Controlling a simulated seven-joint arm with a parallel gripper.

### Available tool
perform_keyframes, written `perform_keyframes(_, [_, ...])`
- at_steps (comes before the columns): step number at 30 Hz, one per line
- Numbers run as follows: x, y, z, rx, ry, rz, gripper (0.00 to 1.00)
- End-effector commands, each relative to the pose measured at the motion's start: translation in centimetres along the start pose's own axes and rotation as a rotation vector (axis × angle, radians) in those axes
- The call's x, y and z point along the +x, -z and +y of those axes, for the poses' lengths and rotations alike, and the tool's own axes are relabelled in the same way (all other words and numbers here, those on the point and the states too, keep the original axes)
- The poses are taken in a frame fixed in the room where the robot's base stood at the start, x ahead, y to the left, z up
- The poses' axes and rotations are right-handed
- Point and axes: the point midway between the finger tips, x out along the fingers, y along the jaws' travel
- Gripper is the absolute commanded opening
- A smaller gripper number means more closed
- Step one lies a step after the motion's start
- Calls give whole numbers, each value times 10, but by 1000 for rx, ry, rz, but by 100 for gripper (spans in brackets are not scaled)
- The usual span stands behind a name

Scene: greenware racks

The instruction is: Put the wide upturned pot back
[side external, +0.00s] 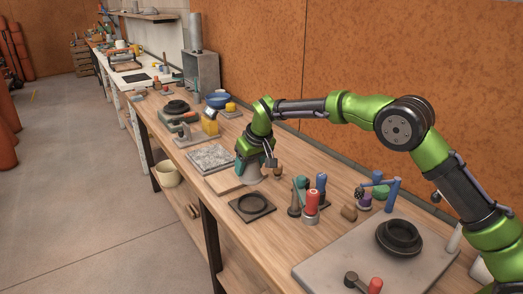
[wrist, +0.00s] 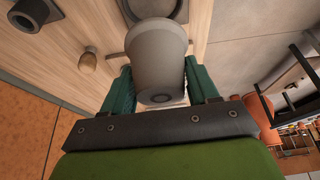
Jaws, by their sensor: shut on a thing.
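The wide upturned pot (wrist: 157,50) is plain grey, with its narrow end toward the wrist camera and its wide mouth facing away. My gripper (wrist: 160,85) is shut on it, with one teal finger on each side of the wall. In the side view the pot (side external: 249,178) shows just below my gripper (side external: 250,164), mouth down, beside a wooden board. From these views I cannot tell whether its rim touches anything. A dark square plate with a round ring (side external: 252,205) lies in front of it, toward the camera.
The wooden board (side external: 225,183) and a speckled slab (side external: 211,158) lie left of the pot. A red bottle (side external: 312,203) and blue and dark tools stand to the right. A grey board (side external: 345,252) carries a black ring (side external: 399,237). The bench's front edge is close.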

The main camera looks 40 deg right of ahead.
Motion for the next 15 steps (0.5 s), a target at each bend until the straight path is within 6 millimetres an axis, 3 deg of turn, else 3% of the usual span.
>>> perform_keyframes(4, [25,-12,0,1,0,-7,20])
perform_keyframes(15, [69,-30,0,1,0,-6,20])
